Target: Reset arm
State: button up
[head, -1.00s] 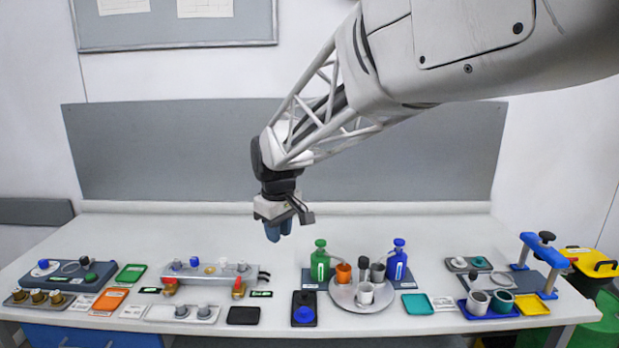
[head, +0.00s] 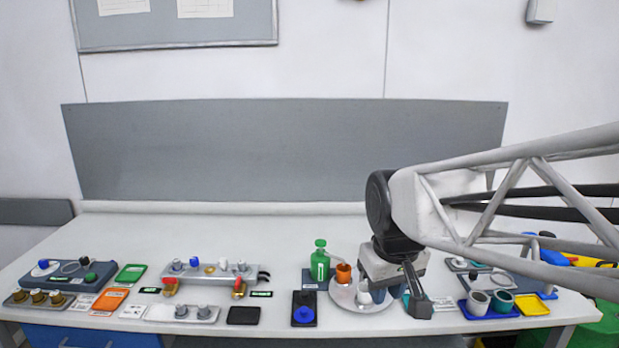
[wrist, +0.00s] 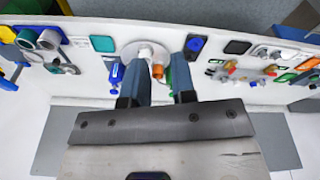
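My gripper (head: 390,293) is low over the right-centre of the bench in the head view, above or just behind the round white tray (head: 341,302); I cannot tell its exact height. In the wrist view my gripper (wrist: 161,66) shows two blue-grey fingers apart, with no object clamped between them. The orange cup (wrist: 158,72) shows in the gap between the fingers. The arm hides the blue bottle in the head view, but the blue bottle (wrist: 116,74) shows in the wrist view.
The green bottle (head: 320,262) and white cup (head: 364,296) stand close to my gripper. A valve rail (head: 210,272) stands left. The back of the bench (head: 230,225) is clear.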

jog(key=s+d+f+m, duration=0.1)
jog(key=s+d+f, duration=0.1)
jog(key=s, duration=0.4)
jog(key=s+d+f+m, duration=0.2)
jog(key=s+d, duration=0.1)
jog(key=s, duration=0.3)
jog(key=shift+d+m, duration=0.3)
jog(key=shift+d, duration=0.1)
